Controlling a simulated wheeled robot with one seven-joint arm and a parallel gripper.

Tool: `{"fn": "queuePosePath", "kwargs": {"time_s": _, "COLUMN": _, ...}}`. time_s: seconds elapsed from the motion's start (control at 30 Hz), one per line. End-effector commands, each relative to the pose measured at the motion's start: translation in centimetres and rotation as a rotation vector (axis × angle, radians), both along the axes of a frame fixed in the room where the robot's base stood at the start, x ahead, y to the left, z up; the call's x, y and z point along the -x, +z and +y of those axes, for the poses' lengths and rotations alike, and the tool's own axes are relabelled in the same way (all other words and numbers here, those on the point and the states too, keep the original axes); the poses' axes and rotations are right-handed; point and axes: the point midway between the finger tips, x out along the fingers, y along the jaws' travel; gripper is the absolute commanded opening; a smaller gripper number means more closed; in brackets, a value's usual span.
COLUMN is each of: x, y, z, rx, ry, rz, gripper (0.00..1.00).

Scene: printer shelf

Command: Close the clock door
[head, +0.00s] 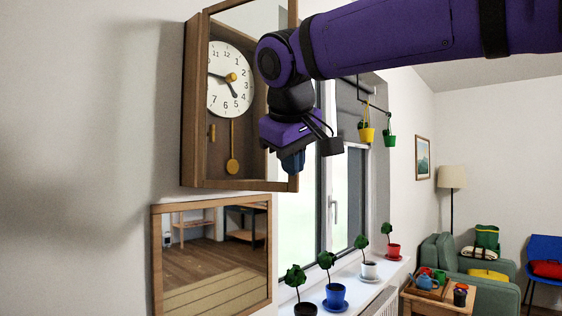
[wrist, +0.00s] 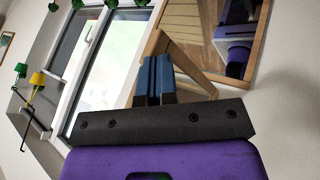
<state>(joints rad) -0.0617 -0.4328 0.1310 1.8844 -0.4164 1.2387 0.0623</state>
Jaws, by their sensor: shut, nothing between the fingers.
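The wooden wall clock (head: 194,110) hangs at upper left in the head view, with a white dial (head: 231,78) and a gold pendulum. Its wood-framed glass door (head: 293,184) appears partly open, with its right edge standing out from the case. My gripper (head: 293,162) is shut and empty, pointing down at the door's lower right edge and overlapping it in the picture. In the wrist view the blue fingers (wrist: 156,78) are together beside a wooden frame corner (wrist: 190,66), probably the door's. Whether they touch it is unclear. My arm hides part of the door.
A wood-framed mirror (head: 212,198) hangs below the clock. A window with several potted plants on its sill (head: 352,292) is to the right. Hanging pots (head: 367,134) are beyond my gripper. A green armchair (head: 450,262) and small table stand far right.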

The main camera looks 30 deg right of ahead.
Motion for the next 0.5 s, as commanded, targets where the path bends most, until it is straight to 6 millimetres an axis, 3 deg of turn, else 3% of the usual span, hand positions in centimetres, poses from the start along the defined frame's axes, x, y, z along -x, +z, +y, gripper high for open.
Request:
{"fn": "queuePosePath", "kwargs": {"time_s": 0.2, "x": -2.9, "y": 0.0, "z": -4.2, "rx": -0.004, "ry": 0.206, "rz": -0.001, "gripper": 0.00}}
{"fn": "queuePosePath", "kwargs": {"time_s": 0.5, "x": -8.0, "y": 0.0, "z": -8.7, "rx": -0.004, "ry": 0.475, "rz": 0.000, "gripper": 0.00}}
